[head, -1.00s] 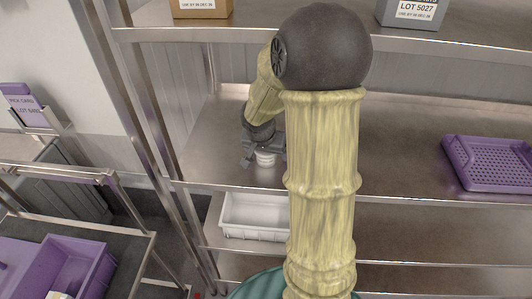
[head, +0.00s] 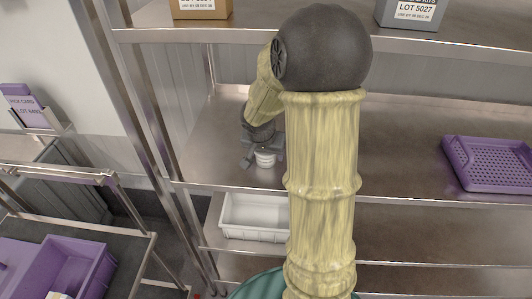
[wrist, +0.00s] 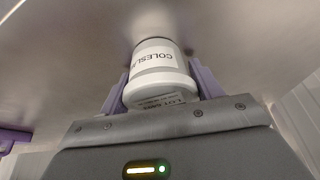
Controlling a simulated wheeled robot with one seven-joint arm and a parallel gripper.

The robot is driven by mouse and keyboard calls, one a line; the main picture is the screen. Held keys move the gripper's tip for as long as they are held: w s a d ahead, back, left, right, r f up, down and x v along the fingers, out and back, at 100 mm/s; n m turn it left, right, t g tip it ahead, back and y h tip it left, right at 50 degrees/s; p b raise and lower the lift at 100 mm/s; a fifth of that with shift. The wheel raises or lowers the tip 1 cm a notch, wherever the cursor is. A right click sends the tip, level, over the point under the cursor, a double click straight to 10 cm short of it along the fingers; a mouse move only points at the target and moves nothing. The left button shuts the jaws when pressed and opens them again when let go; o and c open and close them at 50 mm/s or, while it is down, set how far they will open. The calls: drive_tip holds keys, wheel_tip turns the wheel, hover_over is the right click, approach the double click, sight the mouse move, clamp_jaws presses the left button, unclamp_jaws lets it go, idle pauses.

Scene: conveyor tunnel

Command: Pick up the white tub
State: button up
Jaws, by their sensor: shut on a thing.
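The white tub (wrist: 158,75), labelled "COLESLA…" with the rest of the word out of sight, sits between the two purple fingers of my gripper (wrist: 160,88) in the wrist view. My gripper is shut on it. In the head view the small white tub (head: 265,158) shows below my gripper (head: 263,150), on or just above the middle shelf at its left part. I cannot tell whether it touches the shelf. My arm hides part of the shelf to its right.
A purple perforated tray (head: 489,164) lies on the shelf at right. A white bin (head: 252,232) stands on the shelf below. Boxes (head: 411,12) stand on the upper shelf. Metal uprights (head: 140,120) are left of my gripper. A trolley with purple bins (head: 72,262) is lower left.

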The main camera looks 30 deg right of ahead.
drive_tip(key=shift+r, duration=0.5)
drive_tip(key=shift+b+v, duration=0.4)
drive_tip(key=shift+v, duration=0.8)
drive_tip(key=s+a+b, duration=0.5)
drive_tip(key=s+a, duration=0.6)
drive_tip(key=s, duration=0.1)
drive_tip(key=shift+s+a, duration=0.2)
drive_tip(key=shift+a, duration=0.15)
drive_tip(key=shift+r, duration=0.15)
